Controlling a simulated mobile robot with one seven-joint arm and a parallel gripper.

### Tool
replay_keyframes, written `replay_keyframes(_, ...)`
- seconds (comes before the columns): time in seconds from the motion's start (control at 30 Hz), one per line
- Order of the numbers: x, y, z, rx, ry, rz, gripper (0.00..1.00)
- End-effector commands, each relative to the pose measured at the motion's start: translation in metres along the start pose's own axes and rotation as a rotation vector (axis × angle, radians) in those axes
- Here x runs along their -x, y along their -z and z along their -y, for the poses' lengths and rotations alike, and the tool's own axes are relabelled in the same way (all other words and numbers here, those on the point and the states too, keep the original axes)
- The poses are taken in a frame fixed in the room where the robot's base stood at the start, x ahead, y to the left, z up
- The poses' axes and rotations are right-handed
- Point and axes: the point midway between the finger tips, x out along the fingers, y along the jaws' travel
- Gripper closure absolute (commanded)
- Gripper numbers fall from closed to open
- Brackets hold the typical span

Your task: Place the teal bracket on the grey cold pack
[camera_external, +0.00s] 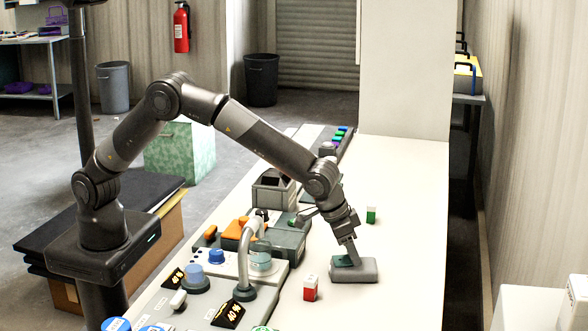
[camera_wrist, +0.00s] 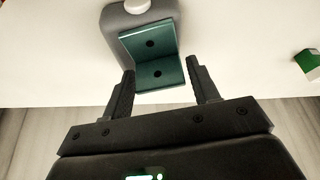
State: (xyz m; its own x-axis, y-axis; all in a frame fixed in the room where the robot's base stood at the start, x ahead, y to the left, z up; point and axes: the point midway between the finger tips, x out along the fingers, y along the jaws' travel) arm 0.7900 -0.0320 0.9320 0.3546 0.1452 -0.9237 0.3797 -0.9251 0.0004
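The teal bracket (camera_wrist: 152,58) is an angled piece with two dark holes. It rests on the grey cold pack (camera_wrist: 124,22), a rounded slab with a white cap. In the external view the cold pack (camera_external: 365,271) lies on the white counter, with the bracket (camera_external: 343,261) on its left part. My gripper (camera_wrist: 160,68) points down at the bracket, with one finger on each side of it. The fingers are apart, and a narrow gap shows beside the right one. The gripper (camera_external: 351,255) hides part of the bracket in the external view.
A red and white block (camera_external: 310,288) stands left of the pack, and a green and white block (camera_external: 371,215) behind it. A curved tap (camera_external: 247,260) and a glass jar (camera_external: 261,259) stand further left. The counter's right side is clear.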

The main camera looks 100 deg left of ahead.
Motion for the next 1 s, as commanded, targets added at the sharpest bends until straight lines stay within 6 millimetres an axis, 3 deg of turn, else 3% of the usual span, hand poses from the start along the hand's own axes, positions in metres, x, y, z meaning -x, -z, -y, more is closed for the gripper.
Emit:
replay_keyframes(0.13,0.0,0.0,0.0,0.0,0.0,0.0,0.33)
replay_keyframes(0.47,0.007,0.002,0.0,0.0,-0.001,-0.001,0.33)
replay_keyframes(1.0,0.107,0.002,0.0,0.001,-0.001,-0.001,0.33)
